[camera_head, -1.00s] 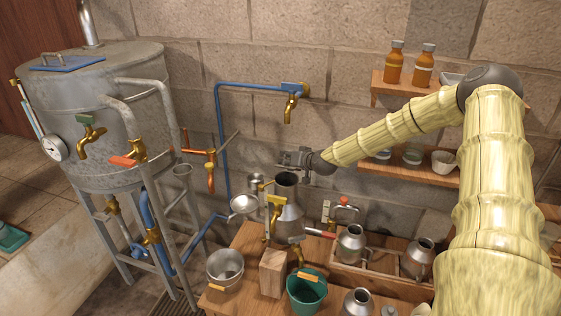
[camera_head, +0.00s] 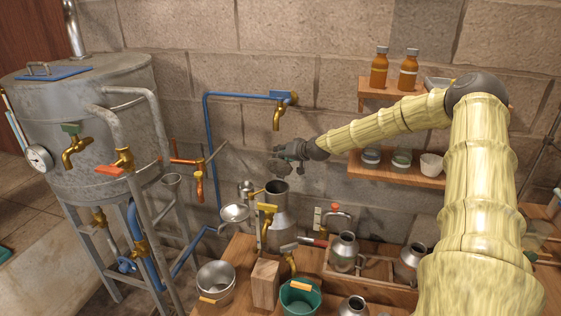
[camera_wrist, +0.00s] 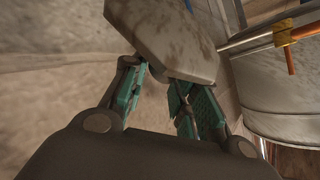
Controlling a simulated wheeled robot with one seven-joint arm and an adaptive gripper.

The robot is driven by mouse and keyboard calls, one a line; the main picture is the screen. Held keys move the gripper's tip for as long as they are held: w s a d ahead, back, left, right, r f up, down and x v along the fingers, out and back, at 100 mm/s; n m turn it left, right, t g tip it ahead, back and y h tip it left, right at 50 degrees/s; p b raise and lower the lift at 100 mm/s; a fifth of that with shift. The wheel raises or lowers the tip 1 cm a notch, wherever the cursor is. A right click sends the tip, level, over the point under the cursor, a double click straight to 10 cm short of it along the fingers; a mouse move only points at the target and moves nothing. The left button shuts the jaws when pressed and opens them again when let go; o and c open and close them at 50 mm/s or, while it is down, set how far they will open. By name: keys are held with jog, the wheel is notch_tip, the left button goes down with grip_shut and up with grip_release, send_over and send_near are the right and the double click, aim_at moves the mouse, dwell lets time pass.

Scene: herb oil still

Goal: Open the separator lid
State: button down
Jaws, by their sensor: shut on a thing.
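The separator is a tall metal can (camera_head: 280,212) on the wooden bench, and its round mouth shows dark and uncovered in the head view. My gripper (camera_head: 283,160) is just above the mouth, close to the stone wall. In the wrist view my gripper (camera_wrist: 160,82) has its teal-padded fingers closed on a flat, mottled grey plate (camera_wrist: 175,38), which looks like the separator lid. The plate is clear of the mouth as far as I can tell. Its grip point is partly hidden behind the fingers.
A blue pipe (camera_head: 237,96) with a brass tap (camera_head: 278,115) hangs above left. A shelf (camera_head: 395,168) with jars is at right. The big still (camera_head: 90,125) stands left.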

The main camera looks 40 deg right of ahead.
jog(key=shift+s+d+f, duration=0.1)
jog(key=shift+s+f, duration=0.2)
jog(key=shift+f, duration=0.6)
dwell(0.5)
jog(key=c, duration=1.2)
grip_release()
jog(key=shift+d, duration=0.1)
jog(key=shift+f, duration=0.1)
jog(key=shift+w, duration=0.3)
jog(key=s+r+p, duration=0.2)
jog(key=p, duration=0.2)
jog(key=s+d+r+p, duration=0.1)
jog(key=s+r+p, duration=0.2)
jog(key=p, duration=0.2)
jog(key=s+d+r+p, duration=0.1)
jog(key=s+r+p, duration=0.2)
jog(key=p, duration=0.2)
jog(key=shift+s+d+r, duration=0.2)
jog(key=shift+s+r, duration=0.05)
dwell(0.5)
